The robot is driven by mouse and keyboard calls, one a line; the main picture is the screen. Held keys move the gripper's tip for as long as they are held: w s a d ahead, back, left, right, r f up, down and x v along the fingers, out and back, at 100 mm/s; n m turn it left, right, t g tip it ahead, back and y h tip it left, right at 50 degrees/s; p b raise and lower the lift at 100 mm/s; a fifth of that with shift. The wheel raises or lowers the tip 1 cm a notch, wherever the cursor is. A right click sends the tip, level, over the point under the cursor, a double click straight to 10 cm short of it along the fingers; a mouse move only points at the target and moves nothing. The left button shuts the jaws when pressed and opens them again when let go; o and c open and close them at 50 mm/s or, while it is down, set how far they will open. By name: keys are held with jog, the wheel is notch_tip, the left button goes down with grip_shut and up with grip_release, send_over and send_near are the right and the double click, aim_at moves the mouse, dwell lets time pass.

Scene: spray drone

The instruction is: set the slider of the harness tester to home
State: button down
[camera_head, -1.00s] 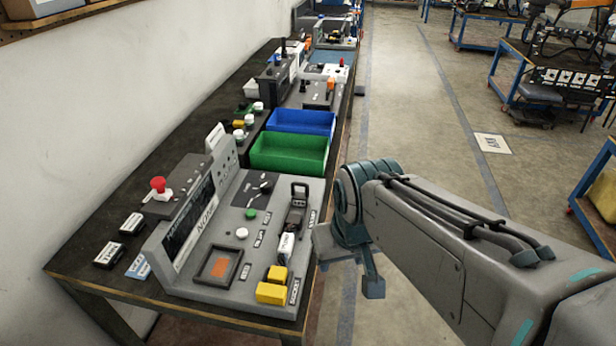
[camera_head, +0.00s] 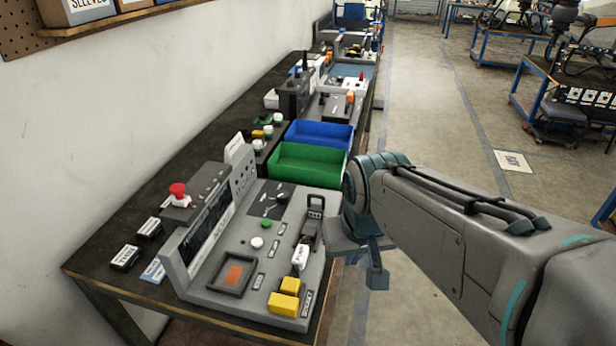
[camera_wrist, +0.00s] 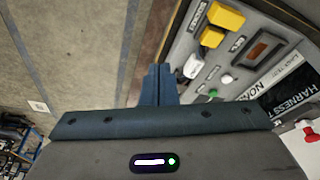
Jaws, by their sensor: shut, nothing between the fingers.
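The harness tester (camera_head: 212,277) is a grey console on the near end of the bench, with a raised panel lettered in part "HARNESS T" in the wrist view (camera_wrist: 283,88). Its deck holds a green button (camera_head: 266,223), a white button (camera_head: 257,243), a dark plate with a black control (camera_head: 281,198), a black-framed latch with a white part (camera_head: 300,256), and yellow blocks (camera_head: 284,304). I cannot tell which part is the slider. My gripper (camera_head: 377,279) is shut and empty, right of the tester and apart from it; the wrist view shows its fingers together (camera_wrist: 158,82).
A green bin (camera_head: 307,164) and a blue bin (camera_head: 320,134) stand beyond the tester. A red emergency button (camera_head: 179,193) and small labelled blocks (camera_head: 125,257) sit to its left. The aisle floor (camera_head: 440,120) right of the bench is open.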

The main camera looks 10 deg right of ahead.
jog(key=w+r+m+h, duration=0.1)
jog(key=w+m, duration=0.3)
jog(key=w, duration=2.6)
jog(key=shift+w+d+r+m+t+b, duration=0.2)
jog(key=shift+d+r+m+t+b, duration=0.1)
jog(key=shift+d+b, duration=0.1)
jog(key=p, duration=0.2)
send_over(317, 205)
jog(key=shift+f, duration=5.05)
